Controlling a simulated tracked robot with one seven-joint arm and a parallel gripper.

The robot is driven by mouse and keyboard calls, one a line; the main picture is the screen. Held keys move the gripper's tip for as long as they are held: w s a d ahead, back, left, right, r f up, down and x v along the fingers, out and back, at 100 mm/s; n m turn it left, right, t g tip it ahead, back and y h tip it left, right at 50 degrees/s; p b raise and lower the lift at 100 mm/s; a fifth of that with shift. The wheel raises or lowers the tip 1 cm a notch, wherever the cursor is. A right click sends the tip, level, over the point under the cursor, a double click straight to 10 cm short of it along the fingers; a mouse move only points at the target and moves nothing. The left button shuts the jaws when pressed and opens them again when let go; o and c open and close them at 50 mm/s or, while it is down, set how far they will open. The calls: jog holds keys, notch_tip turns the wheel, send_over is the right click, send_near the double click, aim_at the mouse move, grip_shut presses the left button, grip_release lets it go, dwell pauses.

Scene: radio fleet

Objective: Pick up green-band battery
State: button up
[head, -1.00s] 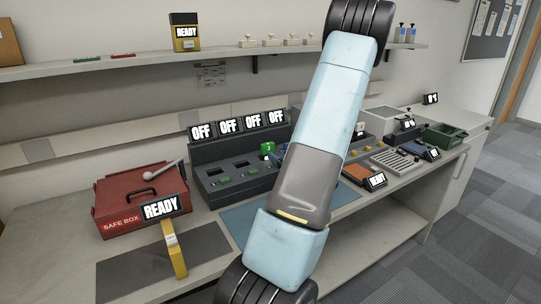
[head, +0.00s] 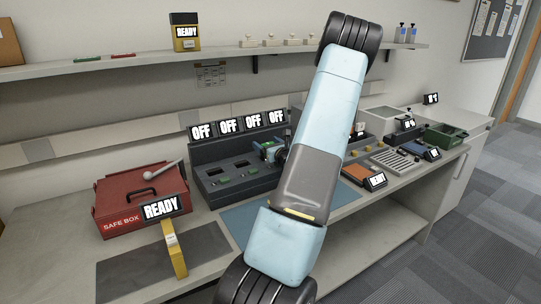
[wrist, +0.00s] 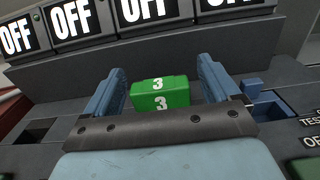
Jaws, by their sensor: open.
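A green block marked 3 (wrist: 160,93), which looks like the green-band battery, stands upright at the charger bank (head: 240,171). In the wrist view it sits between the two blue fingers of my gripper (wrist: 162,76). The fingers are open, one on each side, with a visible gap on both sides of the block. The block's lower part is hidden behind the dark gripper body. In the head view my gripper (head: 272,152) is at the right end of the charger bank and mostly covers the block.
Several OFF signs (head: 228,125) stand along the back of the charger bank, close beyond my fingers. A red safe box (head: 125,205) and a yellow unit (head: 174,250) with a READY sign are at left. A blue mat (head: 238,218) lies in front.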

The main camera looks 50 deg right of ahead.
jog(key=shift+w+d, duration=0.15)
jog(key=shift+w, duration=0.4)
jog(key=shift+c, duration=0.2)
jog(key=c, duration=1)
jog(key=shift+c, duration=0.5)
jog(key=shift+r, duration=0.15)
